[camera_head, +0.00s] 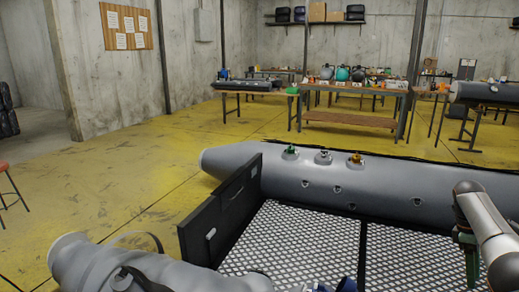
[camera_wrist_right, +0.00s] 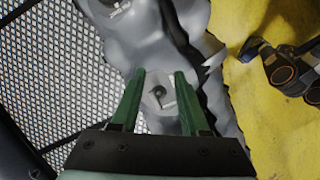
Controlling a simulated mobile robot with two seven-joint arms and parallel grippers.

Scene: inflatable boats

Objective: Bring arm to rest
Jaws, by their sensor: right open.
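A grey inflatable boat (camera_head: 240,160) with a black transom (camera_head: 225,212) and a metal mesh floor (camera_head: 300,240) fills the lower part of the head view. My left gripper is not in view.
A green-topped fitting (camera_head: 291,151), a grey one (camera_head: 323,156) and an orange-topped one (camera_head: 357,158) stand on the far tube. Work tables (camera_head: 352,118) with small items stand at the back. A red stool (camera_head: 4,167) is at the left.

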